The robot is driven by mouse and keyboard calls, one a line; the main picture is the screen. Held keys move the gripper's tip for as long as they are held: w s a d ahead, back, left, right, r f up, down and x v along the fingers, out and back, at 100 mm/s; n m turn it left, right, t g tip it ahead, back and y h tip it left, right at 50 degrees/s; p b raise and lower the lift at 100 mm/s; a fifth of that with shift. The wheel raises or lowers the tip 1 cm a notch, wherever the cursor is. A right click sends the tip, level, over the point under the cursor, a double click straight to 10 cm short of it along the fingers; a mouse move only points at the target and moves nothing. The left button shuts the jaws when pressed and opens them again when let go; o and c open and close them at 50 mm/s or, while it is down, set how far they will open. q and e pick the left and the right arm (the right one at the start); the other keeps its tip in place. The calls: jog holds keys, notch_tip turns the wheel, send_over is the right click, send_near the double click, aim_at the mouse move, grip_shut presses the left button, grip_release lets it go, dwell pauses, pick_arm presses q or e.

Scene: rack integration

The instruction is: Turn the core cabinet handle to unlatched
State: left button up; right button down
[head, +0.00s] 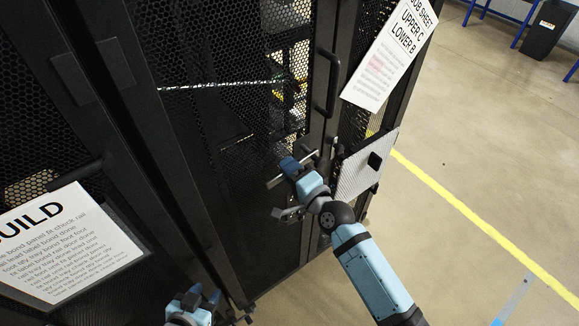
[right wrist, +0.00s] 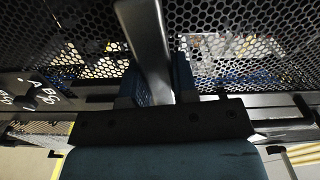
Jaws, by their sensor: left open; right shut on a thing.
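The core cabinet (head: 230,150) is a black rack with a perforated mesh door. Its handle (right wrist: 150,45) is a grey lever between my right gripper's fingers in the right wrist view. In the head view, a grey bar (head: 274,182) that looks like this handle sticks out beside the gripper, partly hidden by it. My right gripper (head: 287,165) is shut on the handle at the door's right edge; it also shows in the right wrist view (right wrist: 160,85). My left gripper (head: 195,297) is open and empty at the bottom edge of the head view, apart from the cabinet.
A black vertical pull bar (head: 330,85) is above the right gripper. A white sign (head: 388,60) and a light panel (head: 362,170) are to the right. A "BUILD" sign (head: 60,245) is at lower left. Open floor (head: 480,130) with a yellow line lies at right.

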jog(key=shift+r+m+p, duration=0.35)
jog(key=shift+r+m, duration=0.1)
jog(key=shift+m, duration=0.25)
jog(key=shift+r, duration=0.1)
jog(key=c, duration=0.9)
grip_release()
jog(key=b+v, duration=0.2)
jog(key=v, duration=1.1)
jog(key=shift+s+d, duration=0.2)
jog(key=shift+s, duration=0.15)
